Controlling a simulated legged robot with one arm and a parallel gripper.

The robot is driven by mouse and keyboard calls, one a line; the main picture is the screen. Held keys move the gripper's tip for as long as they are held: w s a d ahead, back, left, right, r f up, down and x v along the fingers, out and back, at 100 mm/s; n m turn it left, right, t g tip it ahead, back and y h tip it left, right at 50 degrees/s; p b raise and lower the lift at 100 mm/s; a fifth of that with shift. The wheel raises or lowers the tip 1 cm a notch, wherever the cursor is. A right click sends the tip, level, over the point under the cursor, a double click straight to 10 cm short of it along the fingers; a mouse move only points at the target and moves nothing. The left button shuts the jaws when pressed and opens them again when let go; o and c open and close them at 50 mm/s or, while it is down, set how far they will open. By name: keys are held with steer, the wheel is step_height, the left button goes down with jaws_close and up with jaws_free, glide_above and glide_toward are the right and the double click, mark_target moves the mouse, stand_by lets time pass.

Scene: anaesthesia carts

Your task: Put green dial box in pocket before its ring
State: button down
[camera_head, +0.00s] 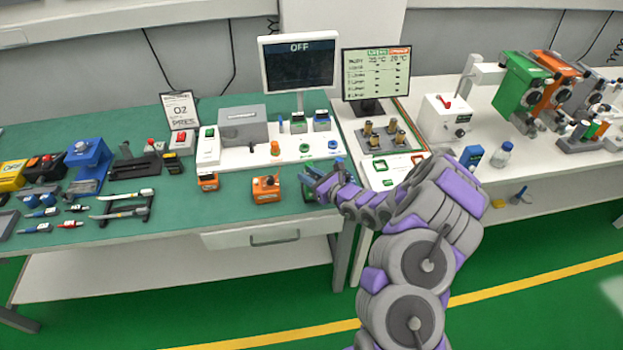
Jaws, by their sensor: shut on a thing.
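My gripper (318,178) is low over the front right edge of the green table (180,220). It is shut on a small box (308,190) that is partly hidden by the fingers; its green edge fits the green dial box. A white board (245,155) lies behind it, with an orange ring (275,148), a green ring (304,148) and a blue ring (333,145) along its front right part. The held box is in front of the board, below the green ring. The pockets are too small to make out.
Orange dial boxes (266,189) and (207,182) stand left of my gripper. Small green (298,124) and blue (321,123) boxes stand behind the rings. An OFF monitor (298,62) rises behind. A white table (480,170) with brass-topped parts (380,135) adjoins at right.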

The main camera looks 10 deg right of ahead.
steer(key=shift+w+d+f, duration=0.1)
steer(key=shift+w+d, duration=0.1)
steer(key=shift+w, duration=0.5)
steer(key=shift+w+a, duration=0.25)
steer(key=shift+w, duration=0.65)
step_height(320, 180, down, 3)
steer(key=shift+s+d+b, duration=0.1)
steer(key=shift+d+b, duration=0.05)
steer(key=shift+b, duration=0.45)
steer(key=shift+s+d+f, duration=0.15)
steer(key=shift+d+f, duration=0.05)
steer(key=shift+f, duration=0.2)
steer(key=c, duration=1.2)
jaws_free()
steer(key=o, duration=0.4)
steer(key=shift+a, duration=0.2)
